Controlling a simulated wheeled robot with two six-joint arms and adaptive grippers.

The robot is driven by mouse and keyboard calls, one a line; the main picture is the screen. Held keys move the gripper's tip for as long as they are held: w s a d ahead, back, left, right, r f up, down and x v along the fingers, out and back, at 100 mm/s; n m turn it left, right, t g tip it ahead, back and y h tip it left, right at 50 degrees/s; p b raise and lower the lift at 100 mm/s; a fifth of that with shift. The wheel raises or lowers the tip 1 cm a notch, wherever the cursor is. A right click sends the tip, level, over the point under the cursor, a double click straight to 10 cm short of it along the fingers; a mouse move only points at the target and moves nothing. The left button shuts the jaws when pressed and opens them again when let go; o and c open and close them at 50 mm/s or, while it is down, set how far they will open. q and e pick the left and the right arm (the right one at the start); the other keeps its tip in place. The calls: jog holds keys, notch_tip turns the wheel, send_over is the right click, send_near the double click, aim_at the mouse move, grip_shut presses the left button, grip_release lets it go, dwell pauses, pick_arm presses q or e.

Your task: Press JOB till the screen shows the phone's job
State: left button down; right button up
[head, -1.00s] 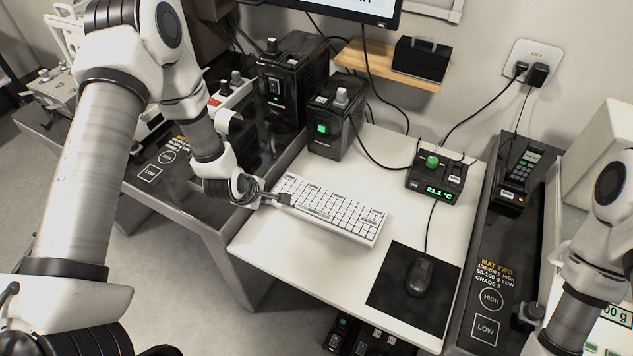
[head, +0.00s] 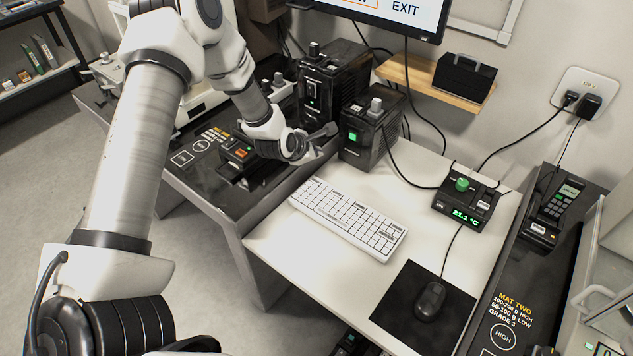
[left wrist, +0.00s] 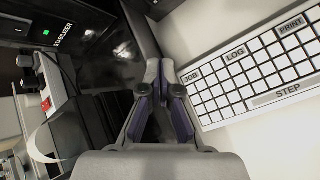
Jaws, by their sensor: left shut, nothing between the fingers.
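The white keyboard (head: 350,218) lies on the white table. In the left wrist view its JOB key (left wrist: 191,77) is at the near left corner, with LOG, PRINT and STEP keys also labelled. My left gripper (head: 328,130) is shut and empty, off the keyboard's far left end and close to the black box with a green light. In the left wrist view its closed fingers (left wrist: 163,65) are left of the JOB key, apart from it. The screen (head: 385,12) is cut off by the top edge; only EXIT and part of an orange frame show. My right gripper is out of view.
The black box with a green light (head: 372,130) stands behind the keyboard. A temperature unit (head: 466,204) reads 21.1 °C. A mouse (head: 430,298) lies on a black pad (head: 400,302). A keypad handset (head: 562,200) is at the right. Bare tabletop lies around the keyboard.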

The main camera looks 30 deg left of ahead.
aim_at(315, 182)
pick_arm(q)
notch_tip(315, 182, down, 8)
jog(key=b, duration=0.4)
jog(key=shift+r+b, duration=0.2)
jog(key=shift+b, duration=0.1)
jog(key=shift+f, duration=0.15)
dwell(0.8)
jog(key=shift+f+b, duration=0.4)
jog(key=shift+b, duration=0.45)
jog(key=shift+f+b, duration=0.35)
jog(key=shift+b, duration=0.2)
dwell(0.5)
jog(key=shift+r+p, duration=0.3)
jog(key=shift+r, duration=0.5)
jog(key=shift+r+p, duration=1.4)
jog(key=shift+r, duration=1.1)
